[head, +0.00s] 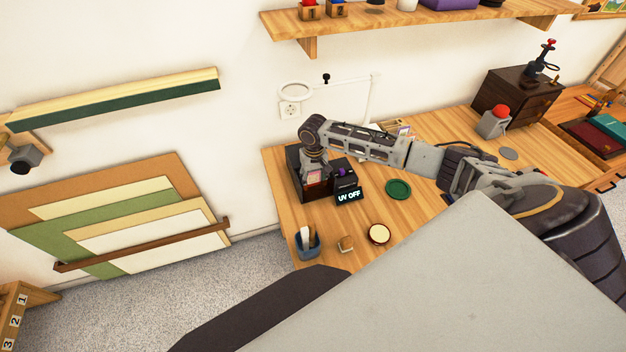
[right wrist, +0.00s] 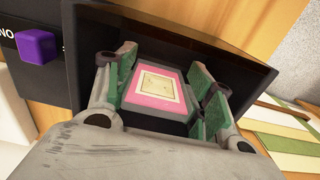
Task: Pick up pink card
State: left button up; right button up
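The pink card (right wrist: 155,88) has a pink border and a pale printed middle. It lies in a black box, and a small part of it shows in the head view (head: 314,177). My right gripper (right wrist: 162,88) reaches into the box from above, also seen in the head view (head: 314,170). Its green-padded fingers stand apart on either side of the card. I cannot tell whether a pad touches the card's edge. The black box (right wrist: 215,55) stands at the table's left end, with a "UV OFF" display (head: 349,195) beside it. My left gripper is not in view.
A purple button block (right wrist: 38,46) sits beside the box. The wooden table (head: 425,205) holds a green disc (head: 398,189), a round cream-topped dish (head: 379,234) and a blue cup (head: 307,244). A magnifier lamp (head: 297,92) stands behind. A shelf (head: 420,22) hangs above.

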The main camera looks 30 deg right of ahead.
jog(key=shift+c, duration=0.7)
jog(key=shift+r, duration=0.15)
notch_tip(320, 180, up, 18)
dwell(0.8)
